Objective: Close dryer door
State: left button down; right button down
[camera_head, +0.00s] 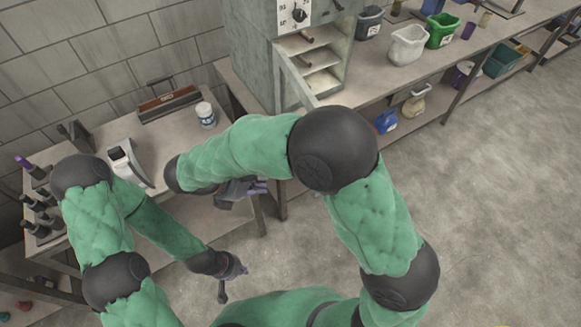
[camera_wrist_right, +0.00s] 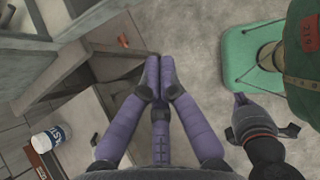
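The dryer (camera_head: 255,50) is a grey cabinet with a dial, standing on the bench at the top middle of the head view. Its front is open and its shelves show. Its door (camera_head: 293,88) stands swung out toward me, seen nearly edge-on, with its lower part behind my right arm. My right gripper (camera_head: 240,190) is below the dryer, partly under my arm. In the right wrist view its purple fingers (camera_wrist_right: 160,75) come together with nothing between them. My left gripper (camera_head: 232,280) is low in the head view, over the floor, fingers apart and empty.
A lower table on the left carries a white tub (camera_head: 205,115), a toolbox (camera_head: 168,103) and a white device (camera_head: 125,162). Bins, including a green one (camera_head: 441,30) and a white one (camera_head: 408,44), stand right of the dryer. The floor at right is clear.

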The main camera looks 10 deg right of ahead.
jog(key=w+d+f+t+h+b, duration=0.1)
jog(key=w+d+f+b, duration=0.2)
jog(key=d, duration=0.6)
jog(key=shift+w+d+n, duration=0.3)
jog(key=shift+w+d, duration=0.05)
jog(key=shift+w, duration=0.35)
